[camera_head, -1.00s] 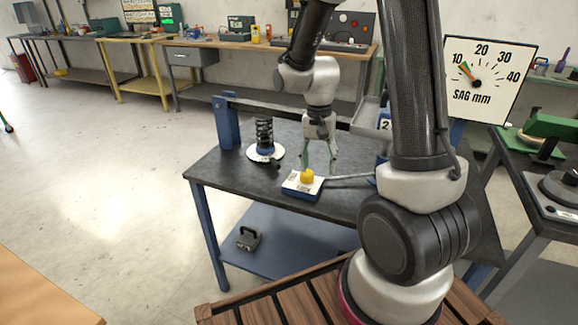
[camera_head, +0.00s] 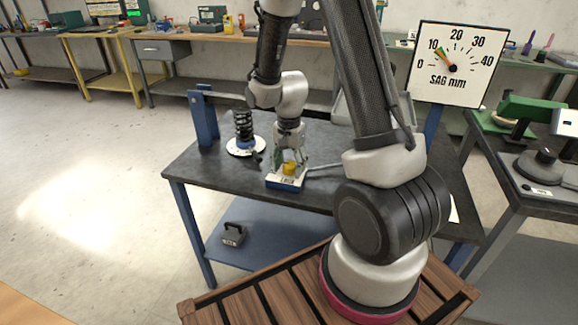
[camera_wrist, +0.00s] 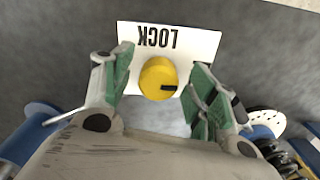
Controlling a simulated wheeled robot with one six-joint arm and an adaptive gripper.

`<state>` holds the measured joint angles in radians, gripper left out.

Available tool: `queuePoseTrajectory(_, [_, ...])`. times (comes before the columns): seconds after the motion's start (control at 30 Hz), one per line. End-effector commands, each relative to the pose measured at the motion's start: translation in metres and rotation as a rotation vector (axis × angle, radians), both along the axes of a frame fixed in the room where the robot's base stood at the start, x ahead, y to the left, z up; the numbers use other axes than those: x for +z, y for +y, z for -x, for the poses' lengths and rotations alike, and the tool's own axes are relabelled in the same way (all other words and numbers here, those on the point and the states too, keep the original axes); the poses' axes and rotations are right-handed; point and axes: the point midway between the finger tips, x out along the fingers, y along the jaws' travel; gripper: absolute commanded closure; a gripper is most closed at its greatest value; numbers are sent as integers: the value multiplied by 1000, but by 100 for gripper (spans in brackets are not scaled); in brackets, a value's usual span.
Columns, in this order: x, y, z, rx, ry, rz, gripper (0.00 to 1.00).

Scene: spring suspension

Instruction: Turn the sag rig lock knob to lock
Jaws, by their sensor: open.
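The lock knob is a yellow round knob (camera_wrist: 157,78) with a black pointer mark, beside a white label (camera_wrist: 200,42) reading LOCK, which is upside down in the wrist view. In the head view the knob (camera_head: 289,168) sits on a small blue-and-white box (camera_head: 286,181) on the dark table. My gripper (camera_wrist: 160,85) is open, with one green-padded finger on each side of the knob. Gaps show between the fingers and the knob in the wrist view. In the head view my gripper (camera_head: 289,158) is right above and around the knob. The pointer mark points right in the wrist view.
A black coil spring (camera_head: 243,125) stands on a round white plate (camera_head: 246,147) left of the box, near a blue post (camera_head: 203,118). The SAG mm dial (camera_head: 451,65) stands at the right, its needle near 10. The table's front left is clear.

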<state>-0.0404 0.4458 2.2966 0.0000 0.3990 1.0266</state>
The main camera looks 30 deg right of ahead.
Motion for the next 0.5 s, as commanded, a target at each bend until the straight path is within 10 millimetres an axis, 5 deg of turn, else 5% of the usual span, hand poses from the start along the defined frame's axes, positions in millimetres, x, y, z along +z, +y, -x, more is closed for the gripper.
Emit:
queuePoseTrajectory(0.33, [-5,0,0,1,0,0,44])
queuePoseTrajectory(0.5, [-5,0,0,1,0,0,75])
